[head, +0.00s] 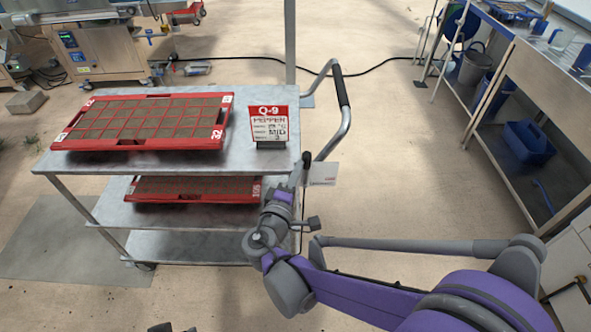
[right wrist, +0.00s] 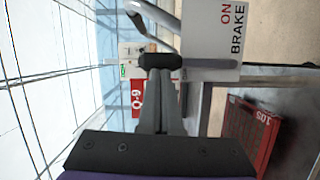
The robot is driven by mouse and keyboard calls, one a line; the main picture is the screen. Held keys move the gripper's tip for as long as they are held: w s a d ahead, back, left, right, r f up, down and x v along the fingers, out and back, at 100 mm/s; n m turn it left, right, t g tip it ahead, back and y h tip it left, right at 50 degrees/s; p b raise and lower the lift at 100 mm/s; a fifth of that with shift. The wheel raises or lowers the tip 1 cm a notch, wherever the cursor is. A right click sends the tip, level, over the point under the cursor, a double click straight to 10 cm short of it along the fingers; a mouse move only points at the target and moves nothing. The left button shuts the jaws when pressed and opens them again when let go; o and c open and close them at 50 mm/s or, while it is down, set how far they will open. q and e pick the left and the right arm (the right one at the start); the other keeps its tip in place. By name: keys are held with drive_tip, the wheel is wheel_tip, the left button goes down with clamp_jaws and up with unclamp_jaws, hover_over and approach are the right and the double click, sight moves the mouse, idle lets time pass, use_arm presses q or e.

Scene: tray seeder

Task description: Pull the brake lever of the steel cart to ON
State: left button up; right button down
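The steel cart (head: 210,182) stands left of centre in the head view. Its brake lever has a black grip (head: 306,160) at the right end, beside a small white plate (head: 323,174). In the right wrist view the black grip (right wrist: 160,62) lies at the fingertips, and the white plate (right wrist: 228,28) shows "ON" and "BRAKE" in part. My right gripper (right wrist: 163,75) has its fingers together, their tips at the grip; no part of the lever is visible between them. In the head view my right arm partly hides the lever. Small dark parts at the bottom edge may be my left gripper (head: 174,328).
The cart's top carries a red seed tray (head: 60,141) and a red "Q-9" sign (head: 269,122). Another red tray (head: 193,190) sits on the middle shelf. A curved push handle (head: 341,125) rises at the cart's right. A workbench (head: 512,88) stands at right, with open floor between.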

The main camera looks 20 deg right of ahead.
drive_tip(key=shift+d, duration=0.2)
drive_tip(key=shift+s+d+r+m+g+p, duration=0.15)
drive_tip(key=shift+d+m+g+p, duration=0.05)
drive_tip(key=shift+d+m+p, duration=0.3)
drive_tip(key=shift+s+d+r+m+g+p, duration=0.1)
drive_tip(key=shift+s+d+m+g+p, duration=0.1)
drive_tip(key=shift+d+m+p, duration=0.3)
drive_tip(key=s+d+f+m+y+p, duration=0.1)
drive_tip(key=d+f+m+y, duration=0.3)
drive_tip(key=d+m, duration=0.4)
drive_tip(key=shift+s+f+m+y+p, duration=0.3)
drive_tip(key=shift+s+f+m, duration=0.15)
drive_tip(key=shift+s+m, duration=0.2)
drive_tip(key=shift+r, duration=0.1)
